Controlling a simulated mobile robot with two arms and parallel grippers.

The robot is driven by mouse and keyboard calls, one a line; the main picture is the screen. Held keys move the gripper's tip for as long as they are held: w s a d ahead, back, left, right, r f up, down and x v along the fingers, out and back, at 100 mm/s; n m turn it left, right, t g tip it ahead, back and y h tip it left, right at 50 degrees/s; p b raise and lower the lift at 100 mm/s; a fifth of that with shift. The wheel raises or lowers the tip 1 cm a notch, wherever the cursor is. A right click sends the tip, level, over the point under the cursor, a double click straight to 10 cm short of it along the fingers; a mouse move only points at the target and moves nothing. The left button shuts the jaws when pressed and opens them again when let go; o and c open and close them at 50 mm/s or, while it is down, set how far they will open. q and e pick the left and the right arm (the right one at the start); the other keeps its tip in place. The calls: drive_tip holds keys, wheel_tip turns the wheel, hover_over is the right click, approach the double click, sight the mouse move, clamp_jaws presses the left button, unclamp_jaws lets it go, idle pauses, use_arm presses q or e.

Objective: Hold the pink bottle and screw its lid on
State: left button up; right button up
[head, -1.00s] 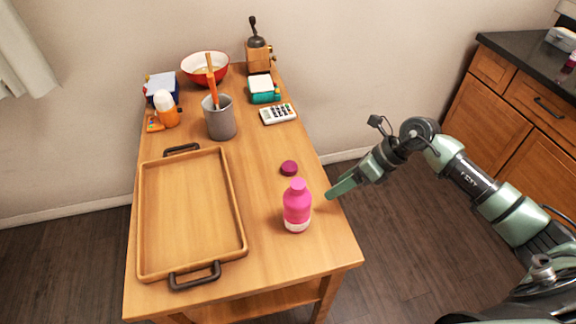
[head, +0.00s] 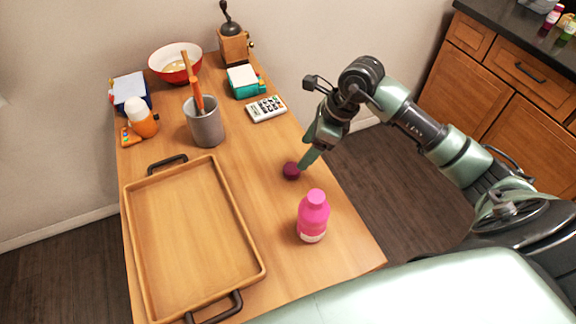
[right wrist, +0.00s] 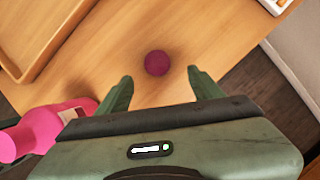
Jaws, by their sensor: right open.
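The pink bottle (head: 313,217) stands upright and without its lid near the front right of the table. Its side also shows at the left of the right wrist view (right wrist: 45,128). The dark purple lid (head: 291,171) lies on the table behind the bottle, close to the right edge. My right gripper (head: 306,160) is open at the lid. In the right wrist view the lid (right wrist: 156,63) sits between and just beyond the two fingertips, with a gap on both sides. My left gripper is not in view.
A wooden tray (head: 128,215) with dark handles fills the table's left front. Behind are a grey utensil pot (head: 207,128), a calculator (head: 267,109), a red bowl (head: 153,60) and a coffee grinder (head: 235,47). Bare table lies between tray and bottle.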

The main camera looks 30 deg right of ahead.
sight(292, 168)
drive_tip(key=shift+p+x, duration=0.4)
drive_tip(key=shift+x, duration=0.8)
drive_tip(key=shift+a+f, duration=0.1)
drive_tip(key=shift+f, duration=0.05)
drive_tip(key=p+x, duration=0.1)
drive_tip(key=x, duration=0.1)
drive_tip(key=p+x, duration=0.1)
drive_tip(key=x, duration=0.1)
drive_tip(key=shift+a+f, duration=0.15)
drive_tip(key=shift+a, duration=0.2)
drive_tip(key=shift+f, duration=0.3)
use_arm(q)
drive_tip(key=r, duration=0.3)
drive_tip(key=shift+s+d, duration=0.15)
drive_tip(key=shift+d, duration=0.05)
